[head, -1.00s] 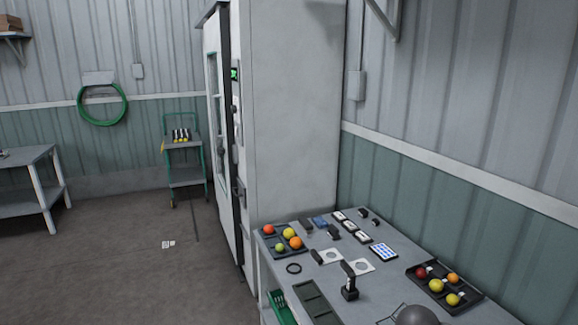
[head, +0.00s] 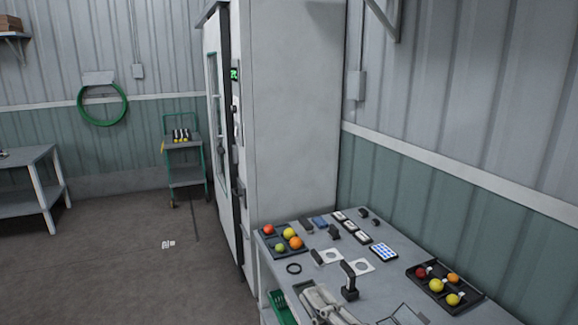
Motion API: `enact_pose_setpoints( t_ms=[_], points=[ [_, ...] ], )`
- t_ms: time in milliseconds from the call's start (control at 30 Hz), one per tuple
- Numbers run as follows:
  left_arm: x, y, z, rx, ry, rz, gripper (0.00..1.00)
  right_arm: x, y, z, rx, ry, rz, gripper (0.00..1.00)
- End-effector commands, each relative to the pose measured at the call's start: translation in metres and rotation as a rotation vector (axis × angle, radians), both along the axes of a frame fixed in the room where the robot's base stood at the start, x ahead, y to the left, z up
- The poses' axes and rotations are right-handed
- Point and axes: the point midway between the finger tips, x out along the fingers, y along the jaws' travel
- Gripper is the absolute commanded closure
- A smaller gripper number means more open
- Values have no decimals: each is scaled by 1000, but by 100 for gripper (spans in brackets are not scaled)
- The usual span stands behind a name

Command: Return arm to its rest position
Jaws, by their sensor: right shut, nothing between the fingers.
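My right gripper (head: 318,298) shows at the bottom edge of the head view, over the front left part of the grey worktable (head: 385,283). It is shut with nothing between its fingers. It covers most of a dark flat tray on the table. A black upright handheld device (head: 349,281) stands just right of it, seemingly apart from it. My left gripper is not in view.
Small devices, cards and a black ring (head: 294,268) lie between. A tall white cabinet (head: 290,130) stands behind.

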Motion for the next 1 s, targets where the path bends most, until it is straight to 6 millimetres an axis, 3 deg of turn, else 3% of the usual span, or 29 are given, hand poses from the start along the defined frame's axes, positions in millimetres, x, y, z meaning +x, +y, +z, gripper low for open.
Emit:
enact_pose_setpoints(
  t_ms=[100,200,267,400,500,600,700,900,1000],
  points=[
    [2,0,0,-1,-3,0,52,12,-55,-27,196,222,-205,100],
    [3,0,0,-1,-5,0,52,9,-97,-67,327,432,-368,100],
    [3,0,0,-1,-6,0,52,1,-119,-96,392,567,-458,100],
    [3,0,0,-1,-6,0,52,-41,-154,-170,506,907,-646,100],
    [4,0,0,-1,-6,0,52,-82,-164,-213,553,1136,-741,100],
    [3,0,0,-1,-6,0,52,-124,-166,-244,574,1331,-806,100],
    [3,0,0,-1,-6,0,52,-163,-164,-265,580,1500,-850,100],
    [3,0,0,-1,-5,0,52,-237,-153,-288,565,1795,-898,100],
    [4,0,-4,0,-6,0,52,-228,-152,-319,557,1803,-903,100]
  ],
)
